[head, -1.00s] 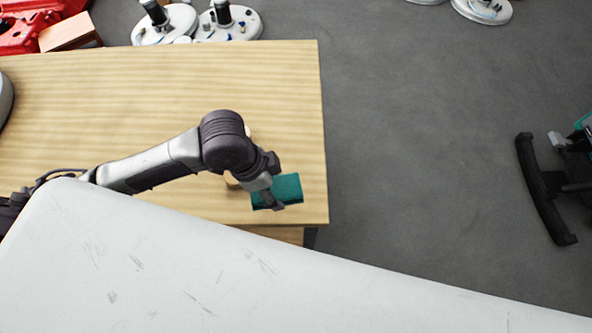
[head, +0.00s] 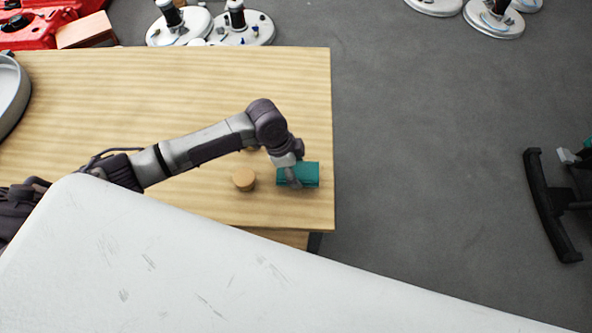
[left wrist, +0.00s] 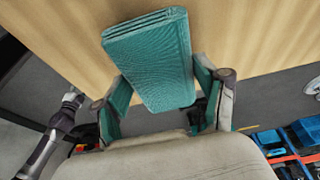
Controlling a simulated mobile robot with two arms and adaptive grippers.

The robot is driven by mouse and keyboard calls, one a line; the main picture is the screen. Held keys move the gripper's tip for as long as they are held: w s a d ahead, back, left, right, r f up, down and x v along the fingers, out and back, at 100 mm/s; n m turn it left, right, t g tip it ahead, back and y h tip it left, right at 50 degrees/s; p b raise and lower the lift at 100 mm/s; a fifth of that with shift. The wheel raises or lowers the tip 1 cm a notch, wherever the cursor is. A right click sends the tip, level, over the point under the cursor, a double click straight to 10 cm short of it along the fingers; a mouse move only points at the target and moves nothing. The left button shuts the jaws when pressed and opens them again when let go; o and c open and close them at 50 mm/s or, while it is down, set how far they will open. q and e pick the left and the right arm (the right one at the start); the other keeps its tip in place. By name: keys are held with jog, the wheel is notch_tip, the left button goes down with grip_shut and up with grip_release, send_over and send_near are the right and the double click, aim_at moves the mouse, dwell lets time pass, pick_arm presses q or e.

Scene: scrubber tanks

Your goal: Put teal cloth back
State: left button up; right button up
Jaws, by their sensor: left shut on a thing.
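The teal cloth (head: 309,175) is a folded, thick rectangle near the right edge of the wooden table (head: 200,95). My left gripper (head: 291,176) is shut on the cloth, reaching over it from the left. In the left wrist view the cloth (left wrist: 150,55) sits between the two fingers of my left gripper (left wrist: 165,95), with its folded layers showing at the top. I cannot tell whether the cloth touches the tabletop or hangs just above it. My right gripper is not in view.
A tan round cylinder (head: 243,179) stands on the table left of the cloth. A grey round tray (head: 10,95) is at the table's left edge. White round parts (head: 240,30) and a red object (head: 25,30) lie beyond the table. The table's middle is clear.

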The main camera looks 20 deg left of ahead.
pick_arm(q)
jog(key=shift+f, duration=0.9)
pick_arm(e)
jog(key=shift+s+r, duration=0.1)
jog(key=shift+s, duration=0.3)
pick_arm(q)
jog(key=shift+f, duration=0.2)
jog(key=o, duration=1.1)
jog(key=shift+r, duration=0.1)
jog(key=v, duration=1.2)
jog(key=shift+r, duration=0.1)
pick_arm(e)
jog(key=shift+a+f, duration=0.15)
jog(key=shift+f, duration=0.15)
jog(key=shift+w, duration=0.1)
